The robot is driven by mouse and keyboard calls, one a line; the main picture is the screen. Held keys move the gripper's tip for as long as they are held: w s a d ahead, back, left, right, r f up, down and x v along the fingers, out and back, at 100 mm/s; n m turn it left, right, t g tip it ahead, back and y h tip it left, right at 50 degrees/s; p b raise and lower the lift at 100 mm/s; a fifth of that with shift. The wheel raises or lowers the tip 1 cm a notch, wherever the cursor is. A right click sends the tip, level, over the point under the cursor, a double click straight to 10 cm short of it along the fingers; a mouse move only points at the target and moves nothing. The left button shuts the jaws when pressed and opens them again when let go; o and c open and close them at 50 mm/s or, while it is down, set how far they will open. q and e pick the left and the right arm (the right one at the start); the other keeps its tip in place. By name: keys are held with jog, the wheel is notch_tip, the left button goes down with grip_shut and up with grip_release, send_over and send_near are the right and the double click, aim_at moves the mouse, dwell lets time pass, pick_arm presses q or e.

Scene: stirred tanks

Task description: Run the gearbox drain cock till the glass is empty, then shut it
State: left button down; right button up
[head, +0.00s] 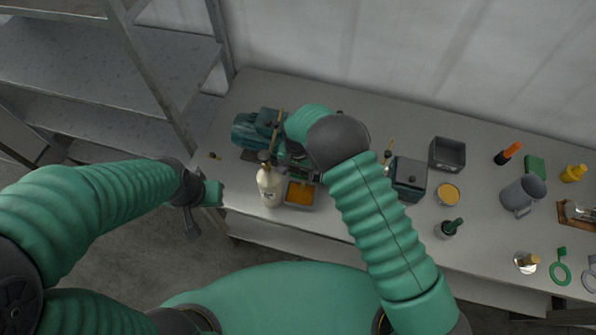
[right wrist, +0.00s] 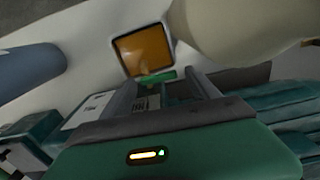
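The green gearbox drive (head: 258,130) lies on the bench at the left, partly hidden by my right arm. A tray of orange liquid (head: 300,193) sits in front of it and shows in the right wrist view (right wrist: 143,50). My right gripper (right wrist: 155,85) is close above the tray's near side. Its fingers stand apart, with a small green bar (right wrist: 155,77) at their tips. I cannot tell if they grip it. The sight glass and its level cannot be made out. My left gripper (head: 190,218) hangs off the bench's left end; its finger opening is unclear.
A cream bottle (head: 269,187) stands left of the tray, close to the right gripper in the wrist view (right wrist: 235,30). A grey bin (head: 447,154), yellow-filled dish (head: 447,194), grey jug (head: 522,195) and screwdriver (head: 508,153) are to the right.

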aim_at(297, 176)
jog(key=shift+s, duration=0.1)
jog(key=shift+r, duration=0.35)
notch_tip(297, 176, up, 16)
jog(key=b, duration=0.4)
jog(key=shift+a, duration=0.1)
jog(key=shift+s+a+r+p, duration=0.15)
jog(key=shift+s+r, duration=0.2)
jog(key=shift+s, duration=0.65)
jog(key=shift+s+r+p, duration=0.1)
jog(key=shift+s+r, duration=0.25)
jog(key=shift+s, duration=0.65)
jog(key=shift+s+a+r+p, duration=0.15)
jog(key=shift+s+r, duration=0.2)
jog(key=shift+s, duration=0.65)
jog(key=shift+w+d, duration=0.1)
